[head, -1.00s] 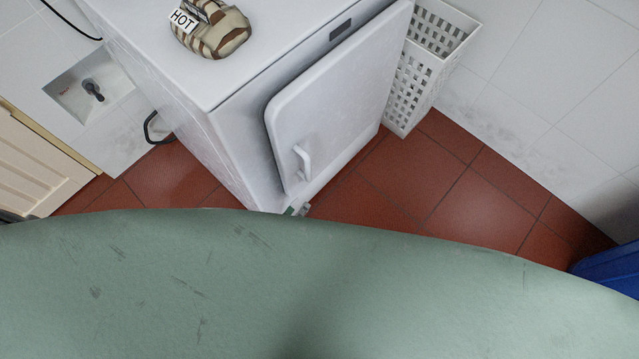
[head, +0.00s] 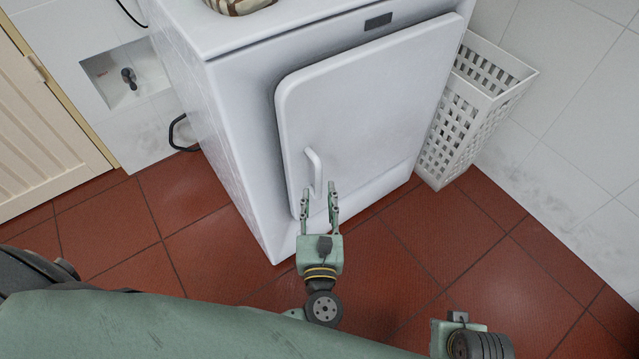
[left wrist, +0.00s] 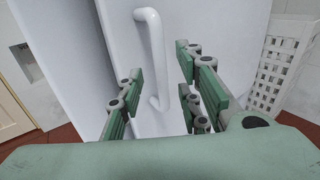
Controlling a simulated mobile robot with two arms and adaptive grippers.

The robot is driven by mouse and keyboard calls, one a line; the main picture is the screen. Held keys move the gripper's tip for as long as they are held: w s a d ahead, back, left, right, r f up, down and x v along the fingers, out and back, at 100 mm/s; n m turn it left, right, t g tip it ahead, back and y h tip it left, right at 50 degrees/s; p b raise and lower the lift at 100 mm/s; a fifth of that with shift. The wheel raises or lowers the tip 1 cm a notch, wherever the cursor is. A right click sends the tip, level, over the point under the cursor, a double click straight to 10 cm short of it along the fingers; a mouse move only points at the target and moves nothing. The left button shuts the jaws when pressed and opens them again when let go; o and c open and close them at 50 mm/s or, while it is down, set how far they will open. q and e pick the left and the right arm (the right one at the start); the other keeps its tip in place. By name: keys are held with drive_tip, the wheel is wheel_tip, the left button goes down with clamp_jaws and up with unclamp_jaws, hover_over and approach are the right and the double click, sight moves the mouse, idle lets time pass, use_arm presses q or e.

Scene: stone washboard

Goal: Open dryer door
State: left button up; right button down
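The white dryer (head: 240,120) stands against the wall with its door (head: 370,100) closed. A curved vertical handle (head: 314,168) sits at the door's lower left. My left gripper (head: 320,198) is open just in front of the handle's lower end. In the left wrist view the handle (left wrist: 152,55) shows between the two spread fingers of my left gripper (left wrist: 155,95). I see no clear contact. At the bottom right of the head view, part of my right arm's end (head: 468,335) shows; its fingers are not seen.
A white perforated basket (head: 465,120) stands close to the dryer's right side. A cream slatted door (head: 40,130) is at the left. A black hose loop (head: 180,135) is beside the dryer's left side. The red tiled floor (head: 470,260) in front is clear.

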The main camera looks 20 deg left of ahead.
sight(319, 183)
use_arm(q)
drive_tip(key=x, duration=0.6)
drive_tip(key=shift+c, duration=0.5)
clamp_jaws()
